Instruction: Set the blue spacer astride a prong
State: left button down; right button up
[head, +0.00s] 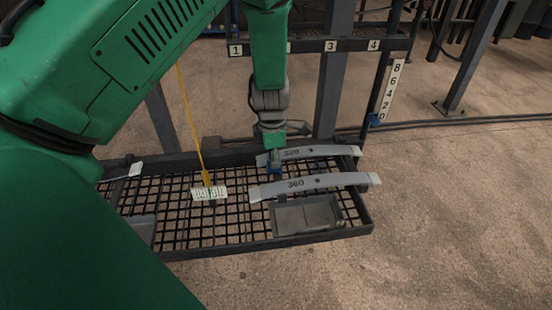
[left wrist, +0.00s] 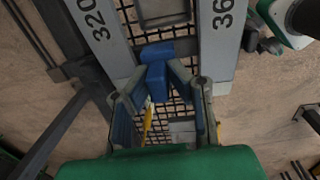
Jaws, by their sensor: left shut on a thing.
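The blue spacer (left wrist: 157,72) is a small blocky piece between my left gripper's fingertips in the left wrist view. In the head view a little of the blue spacer (head: 275,169) shows under my left gripper (head: 272,160), over the mesh tray. The gripper (left wrist: 156,82) points down and is shut on the spacer, between the grey bars marked 320 and 360. I cannot tell whether the spacer touches the tray. The numbered rack rail (head: 352,45) stands behind, with labels 1, 3 and 4 visible; my arm covers part of it. My right gripper is not in view.
The 320 bar (head: 318,152) and 360 bar (head: 335,182) lie on the mesh tray (head: 185,238), close around the gripper. A shallow grey box (head: 306,215) sits in front. A tag (head: 209,193) on a yellow cord and an upright number scale (head: 391,90) stand nearby.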

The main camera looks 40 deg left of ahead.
pick_arm(q)
jog(key=shift+f, duration=0.2)
jog(key=shift+s+d+f, duration=0.1)
jog(key=shift+d+f, duration=0.2)
jog(key=shift+d, duration=0.1)
jog(key=shift+w+f, duration=0.2)
jog(key=shift+a, duration=0.15)
jog(key=c, duration=1.4)
grip_release()
jog(key=shift+a, duration=0.1)
jog(key=shift+r, duration=0.1)
